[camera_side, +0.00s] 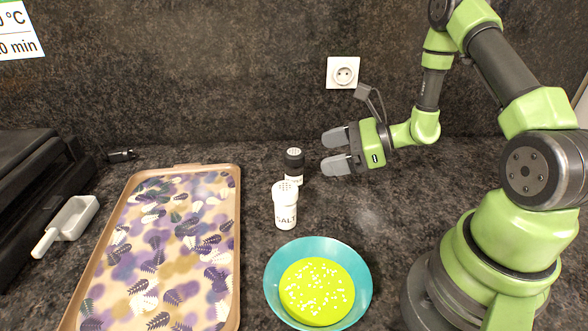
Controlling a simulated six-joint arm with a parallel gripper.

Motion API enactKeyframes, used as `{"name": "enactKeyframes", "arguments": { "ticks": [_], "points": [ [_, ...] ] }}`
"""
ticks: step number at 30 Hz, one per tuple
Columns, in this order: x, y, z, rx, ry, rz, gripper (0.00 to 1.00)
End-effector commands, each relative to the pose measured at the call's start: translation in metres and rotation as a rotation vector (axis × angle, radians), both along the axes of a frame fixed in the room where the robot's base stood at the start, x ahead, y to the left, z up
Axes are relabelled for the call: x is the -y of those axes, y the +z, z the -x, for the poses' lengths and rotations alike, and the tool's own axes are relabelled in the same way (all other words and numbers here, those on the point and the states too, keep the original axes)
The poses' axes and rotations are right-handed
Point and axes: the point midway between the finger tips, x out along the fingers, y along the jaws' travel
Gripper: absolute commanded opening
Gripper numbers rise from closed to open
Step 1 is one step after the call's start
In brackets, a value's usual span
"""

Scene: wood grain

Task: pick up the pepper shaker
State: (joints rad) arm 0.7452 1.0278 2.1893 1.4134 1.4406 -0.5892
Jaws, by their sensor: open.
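The white salt shaker (285,206), lettered "SALT", stands upright nearer the camera. My gripper (337,151) is open and empty, to the right of the pepper shaker. Its two grey fingers point left toward the shaker, apart from each other. They appear close to the shaker, but I cannot tell the exact gap in depth.
A teal bowl (363,270) with a yellow-green, white-specked content sits at the front. A patterned tray (236,200) lies at left. A white scoop (68,222) and a black appliance (30,200) are at far left. An outlet (343,72) is on the back wall.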

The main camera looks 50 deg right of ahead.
Motion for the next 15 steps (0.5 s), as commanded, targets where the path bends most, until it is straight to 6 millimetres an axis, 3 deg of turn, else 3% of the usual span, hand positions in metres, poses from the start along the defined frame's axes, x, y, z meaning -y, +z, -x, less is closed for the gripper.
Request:
{"name": "enactKeyframes", "arguments": {
  "ticks": [3,6,15],
  "points": [
    [0.018,-0.029,0.005,-0.043,-0.14,-0.051,0.79],
    [0.024,-0.04,0.007,-0.058,-0.194,-0.066,0.79],
    [0.01,-0.057,-0.026,-0.061,-0.203,-0.068,0.79]
  ]
}}
